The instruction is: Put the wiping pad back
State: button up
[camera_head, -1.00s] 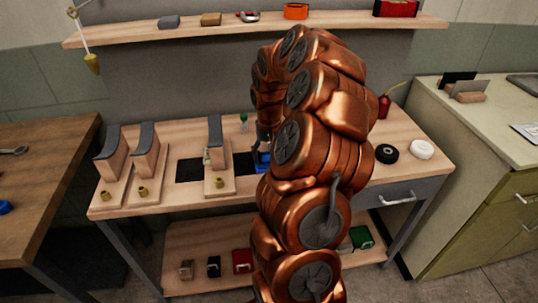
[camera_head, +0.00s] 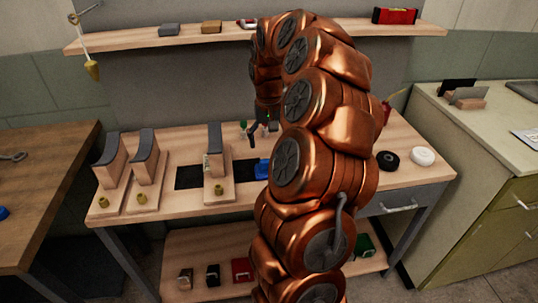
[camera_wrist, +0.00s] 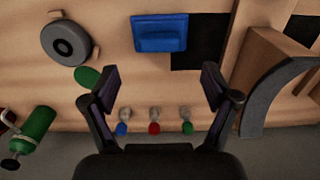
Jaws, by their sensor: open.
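The blue block with a raised ridge, which looks like the wiping pad (camera_wrist: 160,32), lies flat at the edge of a black square (camera_wrist: 198,50) on the bench top. In the head view the blue pad (camera_head: 262,168) is partly hidden by my arm. My gripper (camera_wrist: 160,85) is open and empty, with its fingers apart. It hangs above the bench, clear of the pad, which shows ahead of the fingertips in the wrist view. In the head view my gripper (camera_head: 262,132) is small and partly hidden.
A curved-top wooden stand (camera_wrist: 268,75) is close on the right in the wrist view. A grey disc (camera_wrist: 66,42), a green bottle (camera_wrist: 36,128) and several small coloured-cap items (camera_wrist: 154,128) are nearby. In the head view, black (camera_head: 386,160) and white rolls (camera_head: 422,156) sit at the bench's right.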

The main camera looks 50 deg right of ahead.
aim_at(268, 160)
jog(key=shift+r, duration=1.9)
jog(key=s+a+r+n, duration=0.1)
jog(key=s+a+n, duration=0.2)
jog(key=a, duration=0.8)
jog(key=s+a+n, duration=0.2)
jog(key=s+a, duration=0.1)
jog(key=a, duration=0.9)
jog(key=s+a+f+n+g, duration=0.1)
jog(key=s+a+f, duration=0.2)
jog(key=s, duration=0.6)
jog(key=s+a+f+n, duration=0.1)
jog(key=s+a+f, duration=0.1)
jog(key=s+a, duration=0.4)
jog(key=s, duration=0.2)
jog(key=shift+s+a+f+g, duration=0.25)
jog(key=shift+s+f+g, duration=0.15)
